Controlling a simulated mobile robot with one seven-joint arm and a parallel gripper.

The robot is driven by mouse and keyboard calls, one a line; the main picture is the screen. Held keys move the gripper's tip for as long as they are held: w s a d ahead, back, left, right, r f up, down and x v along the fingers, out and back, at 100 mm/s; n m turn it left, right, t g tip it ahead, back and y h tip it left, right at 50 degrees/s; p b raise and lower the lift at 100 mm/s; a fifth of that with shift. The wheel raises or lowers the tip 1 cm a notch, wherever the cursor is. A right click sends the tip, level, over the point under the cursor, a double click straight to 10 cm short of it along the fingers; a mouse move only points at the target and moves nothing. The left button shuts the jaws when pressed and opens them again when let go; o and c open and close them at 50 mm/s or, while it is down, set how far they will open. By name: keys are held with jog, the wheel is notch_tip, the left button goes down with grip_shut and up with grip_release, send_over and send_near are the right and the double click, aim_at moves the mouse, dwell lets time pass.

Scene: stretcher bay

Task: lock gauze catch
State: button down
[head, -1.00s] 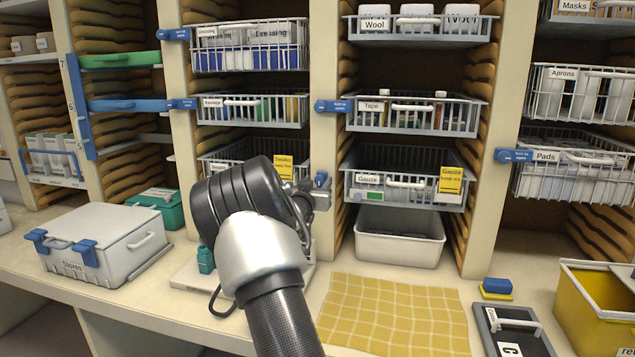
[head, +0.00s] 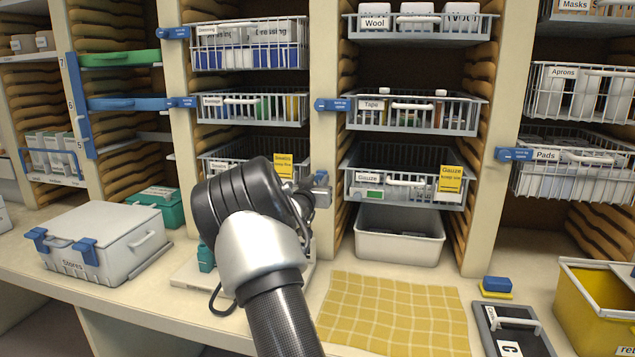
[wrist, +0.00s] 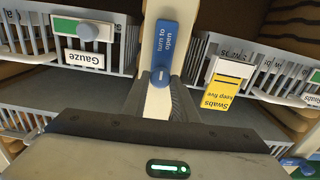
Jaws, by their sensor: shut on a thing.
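The gauze catch (wrist: 166,50) is a blue tab reading "turn to open" on the cream post. In the wrist view it lies lengthwise along the post, not across the gauze basket (wrist: 30,45). In the head view only a small blue part of the catch (head: 321,176) shows above my gripper (head: 322,193). My gripper's dark fingers (wrist: 160,88) are shut on the catch at its near end. The gauze basket (head: 405,200) sits right of the post in the head view, with a white label and a yellow tag.
A swabs basket (head: 222,165) is left of the post. The tape basket (head: 415,122) is above, its blue catch (head: 333,105) lying sideways. A white bin (head: 400,245) stands below the gauze basket. A yellow cloth (head: 393,315) lies on the counter.

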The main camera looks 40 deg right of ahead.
jog(key=shift+n, duration=0.3)
jog(key=n, duration=0.3)
jog(key=shift+n, duration=0.4)
jog(key=n, duration=0.4)
jog(key=shift+w+a+f, duration=0.1)
jog(key=n+b, duration=0.1)
jog(key=n, duration=0.4)
jog(key=shift+f+n, duration=0.15)
jog(key=shift+n, duration=0.25)
jog(key=shift+n+b, duration=1.05)
jog(key=shift+n, duration=0.85)
jog(key=c, duration=1.4)
grip_release()
jog(key=shift+c, duration=0.2)
